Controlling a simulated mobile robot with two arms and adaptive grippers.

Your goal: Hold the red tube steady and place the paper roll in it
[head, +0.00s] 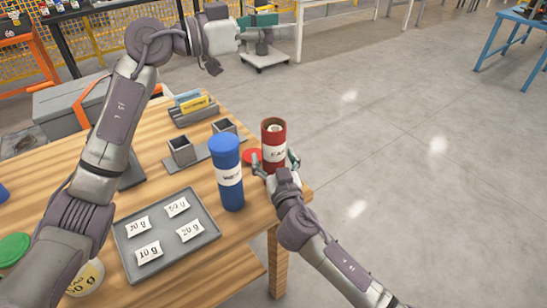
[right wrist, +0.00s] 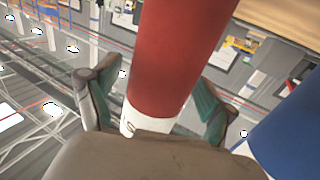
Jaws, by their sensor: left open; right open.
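The red tube (head: 273,133) stands upright and open-topped near the table's right corner, with a white label. A pale rolled end, which looks like the paper roll (head: 274,128), shows inside its mouth; how deep it sits is hidden. My right gripper (head: 275,163) is open, its fingers on either side of the tube's lower part. In the right wrist view the red tube (right wrist: 180,55) stands between the spread fingers, with a gap visible at least on the left. My left gripper (head: 264,28) is open and empty, high beyond the table's far edge, away from the tube.
A blue tube (head: 227,155) stands close left of the red one. A red lid (head: 251,156) lies behind them. A grey tray (head: 130,246) with several weight labels lies in front. Grey holders (head: 182,151) stand behind. Open floor lies to the right.

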